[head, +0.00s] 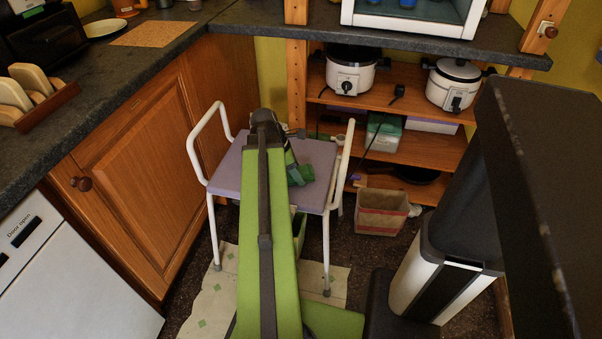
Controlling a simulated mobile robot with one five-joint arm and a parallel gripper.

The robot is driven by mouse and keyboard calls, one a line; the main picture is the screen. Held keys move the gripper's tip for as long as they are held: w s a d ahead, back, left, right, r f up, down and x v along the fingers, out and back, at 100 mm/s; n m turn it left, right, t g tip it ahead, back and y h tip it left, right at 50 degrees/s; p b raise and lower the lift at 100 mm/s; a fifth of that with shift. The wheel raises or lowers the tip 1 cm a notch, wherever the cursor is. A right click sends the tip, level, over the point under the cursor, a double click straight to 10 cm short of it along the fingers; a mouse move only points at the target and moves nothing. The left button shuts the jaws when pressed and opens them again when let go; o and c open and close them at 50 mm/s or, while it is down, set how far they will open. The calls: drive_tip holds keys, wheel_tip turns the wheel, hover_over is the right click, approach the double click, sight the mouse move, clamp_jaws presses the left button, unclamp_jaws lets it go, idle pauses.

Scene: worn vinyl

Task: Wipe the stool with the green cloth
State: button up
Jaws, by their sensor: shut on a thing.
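The stool (228,172) has a flat purple seat and a white tubular frame with raised side rails. It stands in the middle of the head view, in front of the shelves. My gripper (292,168) is over the right half of the seat, partly hidden by my own arm. It is shut on the green cloth (301,175), a small dark green bunch low over the seat. I cannot tell how firmly the cloth touches the seat. My arm covers the middle of the seat.
A wooden cabinet (150,165) and dark worktop (130,75) are close on the left. Wooden shelves (415,150) with white cookers (352,78) stand behind. A paper bag (382,211) sits on the floor right of the stool. A pale patterned mat (205,305) lies below it.

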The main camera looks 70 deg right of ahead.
drive_tip(key=shift+w+a+r, duration=0.1)
drive_tip(key=shift+w, duration=1.8)
drive_tip(key=shift+w, duration=1.1)
drive_tip(key=shift+w+a+r, duration=0.1)
drive_tip(key=shift+w, duration=0.95)
drive_tip(key=shift+w+a, duration=0.1)
drive_tip(key=shift+w, duration=0.9)
wheel_tip(320, 180, up, 7)
drive_tip(key=p, duration=0.7)
